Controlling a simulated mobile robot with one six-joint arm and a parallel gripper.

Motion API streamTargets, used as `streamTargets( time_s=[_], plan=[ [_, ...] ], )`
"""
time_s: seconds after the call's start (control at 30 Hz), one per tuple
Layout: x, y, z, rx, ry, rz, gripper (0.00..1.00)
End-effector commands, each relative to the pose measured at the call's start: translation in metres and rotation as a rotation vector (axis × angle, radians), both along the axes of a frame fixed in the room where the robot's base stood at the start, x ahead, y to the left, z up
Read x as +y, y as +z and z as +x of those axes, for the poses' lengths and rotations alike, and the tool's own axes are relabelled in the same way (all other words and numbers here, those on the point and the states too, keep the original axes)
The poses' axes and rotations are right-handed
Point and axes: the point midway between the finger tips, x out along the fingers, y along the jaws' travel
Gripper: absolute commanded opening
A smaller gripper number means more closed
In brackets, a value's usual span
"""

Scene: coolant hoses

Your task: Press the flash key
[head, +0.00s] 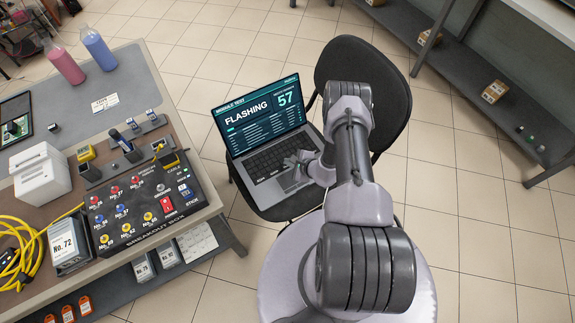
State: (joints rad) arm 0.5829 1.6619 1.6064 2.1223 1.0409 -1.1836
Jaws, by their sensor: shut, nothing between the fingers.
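A laptop (266,140) stands open on the seat of a black chair. Its screen (258,113) reads "FLASHING" in large letters, with "57" at the upper right. My gripper (293,161) is shut and empty, over the right side of the keyboard (265,161). My arm comes in from the lower right. The flash key cannot be told apart from the other keys, and the keys under my gripper are hidden. I cannot tell whether the fingertips touch a key.
The black chair (372,80) rises behind the laptop. A workbench on the left carries a breakout box (145,205), a white printer (41,174), yellow cable (22,250) and two bottles (98,48). A low shelf (455,75) runs along the right. Tiled floor between is clear.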

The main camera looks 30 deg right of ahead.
Motion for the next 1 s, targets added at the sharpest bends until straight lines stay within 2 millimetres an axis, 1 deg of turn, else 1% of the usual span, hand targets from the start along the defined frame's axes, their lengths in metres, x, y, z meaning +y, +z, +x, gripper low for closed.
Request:
streamTargets(
  time_s=[0.13,0.4,0.57,1.0],
  plan=[
    [0.000,0.008,0.000,0.000,0.000,0.000,0.00],
    [0.000,0.037,0.000,0.000,0.000,0.000,0.00],
    [0.000,0.051,0.000,0.000,0.000,0.000,0.00],
    [0.000,0.050,0.000,0.000,0.000,0.000,0.00]
  ],
)
